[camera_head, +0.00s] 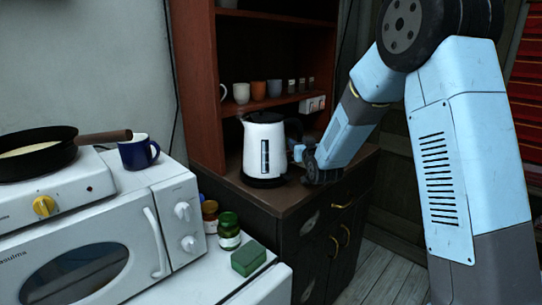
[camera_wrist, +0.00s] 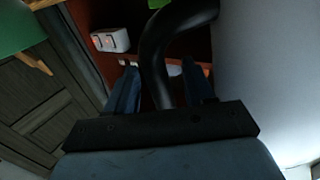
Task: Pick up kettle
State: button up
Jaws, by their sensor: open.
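The white kettle (camera_head: 262,150) with a dark level window and a black base stands upright on the dark wooden cabinet top. My gripper (camera_head: 301,152) is at its right side, at the handle. In the wrist view the kettle's black curved handle (camera_wrist: 157,50) passes between the two open fingers of my gripper (camera_wrist: 160,80). The fingers stand on either side of the handle, with gaps showing. The kettle's pale body (camera_wrist: 270,75) fills the right side of the wrist view.
A shelf with several cups (camera_head: 258,90) and a small white box (camera_head: 312,105) is behind the kettle. To the left are a white oven (camera_head: 90,245), a blue mug (camera_head: 138,152), a frying pan (camera_head: 40,150), green-lidded jar (camera_head: 229,231) and green box (camera_head: 249,259).

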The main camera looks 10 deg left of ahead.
jog(key=shift+c, duration=0.2)
grip_shut()
dwell(1.1)
jog(key=shift+r, duration=0.15)
